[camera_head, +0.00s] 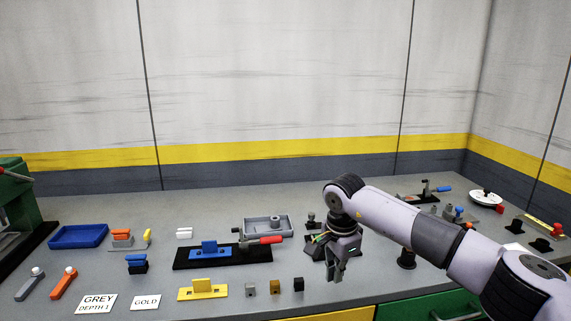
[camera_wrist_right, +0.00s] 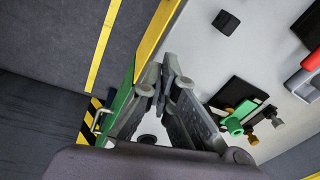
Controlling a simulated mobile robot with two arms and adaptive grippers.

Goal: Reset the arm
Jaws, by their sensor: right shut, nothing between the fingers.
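My right arm reaches in from the right in the head view. Its gripper (camera_head: 337,272) points down above the front part of the grey workbench (camera_head: 350,292). It is shut and holds nothing. In the right wrist view the two fingers of the right gripper (camera_wrist_right: 166,75) meet near the middle, with the bench edge below them. My left gripper does not show in either view.
Small grey, brown and black blocks (camera_head: 275,287) stand left of the gripper. A yellow fixture (camera_head: 203,290), a black base with a red-handled clamp (camera_head: 225,255) and a blue tray (camera_head: 78,237) lie further left. A green drawer (camera_head: 425,306) is below the bench edge.

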